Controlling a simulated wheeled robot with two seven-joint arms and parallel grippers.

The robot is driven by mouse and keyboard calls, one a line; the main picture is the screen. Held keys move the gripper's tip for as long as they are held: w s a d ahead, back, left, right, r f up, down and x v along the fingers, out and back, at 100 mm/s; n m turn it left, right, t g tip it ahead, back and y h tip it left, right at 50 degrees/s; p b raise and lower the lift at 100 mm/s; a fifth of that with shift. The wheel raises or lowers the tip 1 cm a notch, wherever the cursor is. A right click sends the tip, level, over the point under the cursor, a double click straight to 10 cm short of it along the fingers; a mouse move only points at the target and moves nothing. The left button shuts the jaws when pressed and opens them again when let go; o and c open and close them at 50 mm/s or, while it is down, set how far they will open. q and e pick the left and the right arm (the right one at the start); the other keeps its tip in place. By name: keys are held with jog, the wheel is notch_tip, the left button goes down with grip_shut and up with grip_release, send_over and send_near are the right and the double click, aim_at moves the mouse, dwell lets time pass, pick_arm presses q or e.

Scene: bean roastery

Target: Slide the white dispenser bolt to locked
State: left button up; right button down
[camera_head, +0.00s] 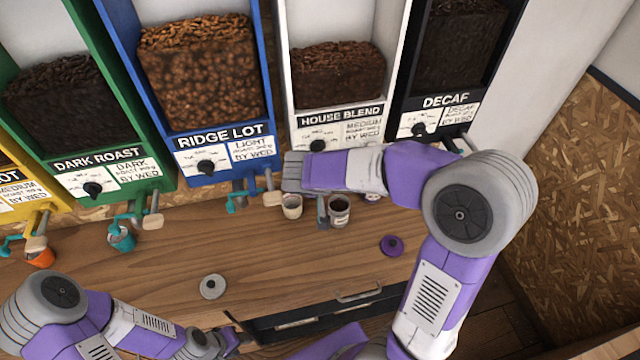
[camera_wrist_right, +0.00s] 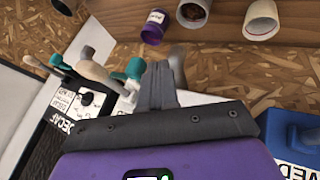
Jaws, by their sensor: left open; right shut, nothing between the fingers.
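The white House Blend dispenser (camera_head: 333,90) stands at the back in the head view, with beans inside. Its bolt is hidden there behind my right arm. In the right wrist view, my right gripper (camera_wrist_right: 158,85) is shut and empty at the dispensers' lower fronts. A teal lever (camera_wrist_right: 135,68) is close to the left of its fingers. A greyish knob (camera_wrist_right: 177,58) shows right by the fingertips; it may be the white dispenser's bolt, and I cannot tell whether they touch. My left gripper (camera_head: 232,342) is open, low in the head view, far from the dispenser.
The blue Ridge Lot dispenser (camera_head: 205,90) and black Decaf dispenser (camera_head: 440,105) flank the white one. A pale cup (camera_head: 292,207) and a can (camera_head: 339,211) stand below. A grey disc (camera_head: 213,287) and purple disc (camera_head: 391,246) lie on the wooden counter (camera_head: 290,255), with free room between.

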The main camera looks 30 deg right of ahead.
jog(key=a+v, duration=0.1)
jog(key=v, duration=1)
jog(key=shift+w+a+f, duration=0.2)
jog(key=shift+w+f, duration=0.15)
jog(key=shift+w, duration=0.05)
